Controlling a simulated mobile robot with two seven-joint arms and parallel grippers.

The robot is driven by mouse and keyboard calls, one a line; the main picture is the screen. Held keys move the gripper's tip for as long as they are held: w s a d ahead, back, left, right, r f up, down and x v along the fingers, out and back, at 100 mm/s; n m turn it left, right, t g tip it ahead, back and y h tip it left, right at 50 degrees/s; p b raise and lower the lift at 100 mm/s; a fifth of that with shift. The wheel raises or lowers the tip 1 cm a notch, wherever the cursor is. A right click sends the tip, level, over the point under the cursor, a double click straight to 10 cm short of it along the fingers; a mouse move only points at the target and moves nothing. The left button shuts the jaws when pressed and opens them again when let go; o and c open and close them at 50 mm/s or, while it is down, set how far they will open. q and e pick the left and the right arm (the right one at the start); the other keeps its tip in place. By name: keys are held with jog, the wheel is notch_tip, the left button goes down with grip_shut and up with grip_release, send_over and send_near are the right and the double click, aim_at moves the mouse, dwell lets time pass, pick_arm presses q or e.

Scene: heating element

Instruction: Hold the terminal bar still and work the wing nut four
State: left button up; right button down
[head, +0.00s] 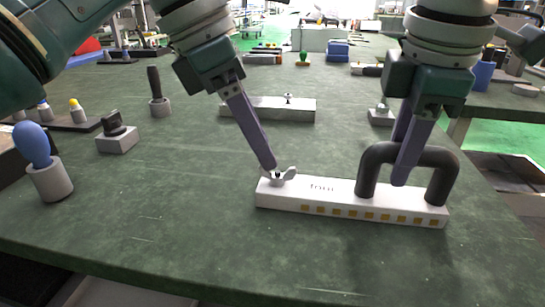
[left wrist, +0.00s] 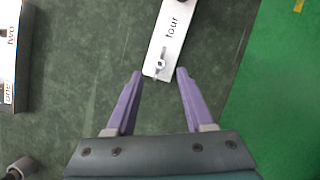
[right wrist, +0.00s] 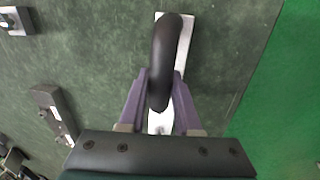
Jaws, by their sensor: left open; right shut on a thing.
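The white terminal bar (head: 335,205) lies flat on the table, with gold squares along its side. The word "four" shows on it in the left wrist view (left wrist: 172,30). The wing nut (head: 288,175) sits at the bar's left end. It also shows in the left wrist view (left wrist: 160,64). My left gripper (left wrist: 160,73) is open, with its two fingertips on either side of the wing nut's end of the bar and a gap on both sides. My right gripper (head: 402,180) is shut on the black arched handle (head: 378,158) at the bar's right end.
Behind stands a grey block (head: 245,110) with a small fitting on top. At left are a blue-knobbed piece (head: 33,145), a black-knobbed block (head: 117,142) and a black-handled post (head: 155,85). The table's front-left area is clear.

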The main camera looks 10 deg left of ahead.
aim_at(278, 175)
pick_arm(q)
jog(key=x, duration=0.4)
grip_shut()
dwell(0.4)
